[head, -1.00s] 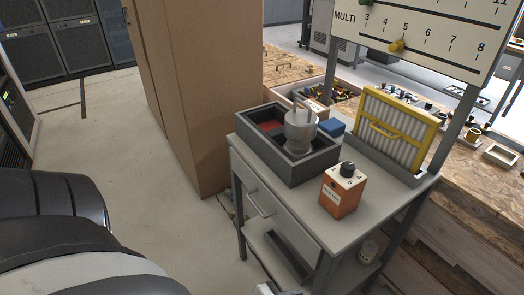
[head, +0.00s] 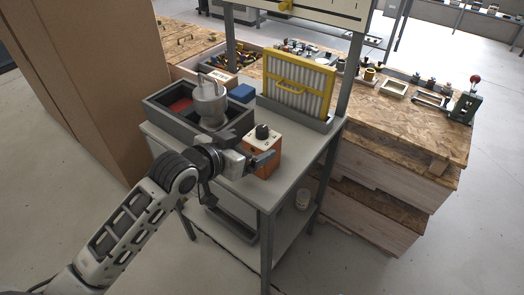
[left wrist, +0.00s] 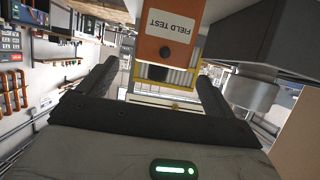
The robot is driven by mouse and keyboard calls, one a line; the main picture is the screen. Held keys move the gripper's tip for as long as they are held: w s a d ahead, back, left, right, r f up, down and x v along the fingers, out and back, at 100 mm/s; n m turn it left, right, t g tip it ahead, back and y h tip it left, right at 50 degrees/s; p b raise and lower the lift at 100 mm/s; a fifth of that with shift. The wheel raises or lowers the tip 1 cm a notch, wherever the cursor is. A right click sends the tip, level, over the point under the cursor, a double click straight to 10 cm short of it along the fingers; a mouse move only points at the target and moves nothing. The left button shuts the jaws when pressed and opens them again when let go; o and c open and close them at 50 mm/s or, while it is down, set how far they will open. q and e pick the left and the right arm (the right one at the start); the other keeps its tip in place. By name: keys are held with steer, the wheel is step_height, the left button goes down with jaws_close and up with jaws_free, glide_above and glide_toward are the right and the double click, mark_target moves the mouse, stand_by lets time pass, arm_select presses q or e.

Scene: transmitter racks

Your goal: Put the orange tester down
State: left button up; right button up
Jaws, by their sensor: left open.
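The orange tester (head: 270,143), a small box with a black knob on its light top, stands upright on the grey cart top (head: 290,165) near its front edge. My left gripper (head: 266,160) is at its front left side and partly hides it. In the left wrist view the tester (left wrist: 165,42) shows its FIELD TEST label upside down, just beyond the two spread fingers (left wrist: 155,90). The left gripper is open and holds nothing. Whether a finger touches the tester I cannot tell. My right gripper is out of view.
A grey bin (head: 158,112) with a metal canister (head: 208,101) stands at the cart's left, beside a blue block (head: 242,93). A yellow-framed filter (head: 298,85) stands in a holder at the back. Cardboard (head: 100,80) rises at left. Some cart top right of the tester is clear.

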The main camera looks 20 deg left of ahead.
mark_target(262, 140)
arm_select(q)
steer(key=shift+f+x, duration=0.15)
steer(key=shift+x, duration=1.6)
steer(key=shift+f+x, duration=0.15)
steer(key=shift+x, duration=1.6)
steer(key=shift+s+a+r, duration=0.1)
steer(key=c, duration=1.3)
